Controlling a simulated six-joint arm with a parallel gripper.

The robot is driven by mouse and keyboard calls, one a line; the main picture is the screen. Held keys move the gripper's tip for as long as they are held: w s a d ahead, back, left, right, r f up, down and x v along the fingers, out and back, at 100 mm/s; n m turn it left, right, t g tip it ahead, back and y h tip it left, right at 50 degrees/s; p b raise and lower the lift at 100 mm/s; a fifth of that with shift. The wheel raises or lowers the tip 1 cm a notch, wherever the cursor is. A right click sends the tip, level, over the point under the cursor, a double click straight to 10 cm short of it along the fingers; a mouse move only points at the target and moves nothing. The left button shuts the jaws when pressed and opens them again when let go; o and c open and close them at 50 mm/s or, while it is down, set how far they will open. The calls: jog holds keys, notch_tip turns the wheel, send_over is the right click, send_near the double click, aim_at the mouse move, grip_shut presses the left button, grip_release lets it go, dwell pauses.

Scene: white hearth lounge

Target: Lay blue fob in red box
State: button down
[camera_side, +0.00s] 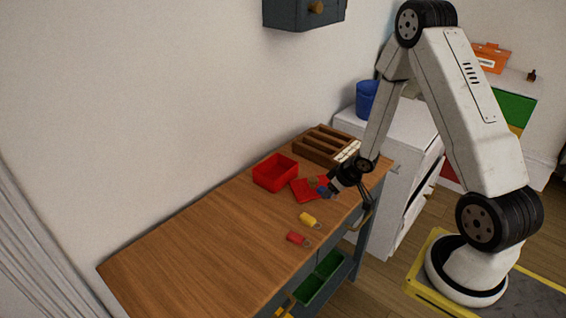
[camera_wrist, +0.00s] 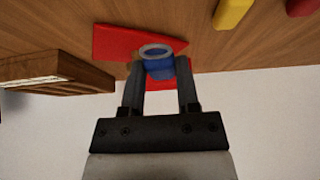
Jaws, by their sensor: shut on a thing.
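My gripper (camera_side: 330,190) is shut on the blue fob (camera_side: 322,191), low over the worktop near its right end. In the wrist view the fob (camera_wrist: 160,70) sits between the two fingertips (camera_wrist: 161,80), with its grey ring (camera_wrist: 156,50) pointing away from the palm. The red box (camera_side: 275,173) is an open-topped tray by the wall, to the left of the gripper. A flat red piece (camera_side: 303,191) lies between the box and the gripper. It shows behind the fob in the wrist view (camera_wrist: 120,42). I cannot tell whether the fob touches anything below.
A yellow fob (camera_side: 308,219) and a red fob (camera_side: 297,239) lie near the front edge. A wooden slotted rack (camera_side: 315,151) stands at the back right of the worktop (camera_side: 190,245). The worktop's left part is clear. A dark wall cabinet (camera_side: 300,14) hangs above.

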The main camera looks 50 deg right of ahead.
jog(key=shift+r, duration=2.3)
jog(key=shift+w+a, duration=0.1)
jog(key=w+a+r, duration=0.4)
jog(key=w+r, duration=0.2)
jog(key=r, duration=0.1)
jog(key=shift+w+a+r, duration=0.25)
jog(key=shift+a+r, duration=0.1)
jog(key=shift+r, duration=0.05)
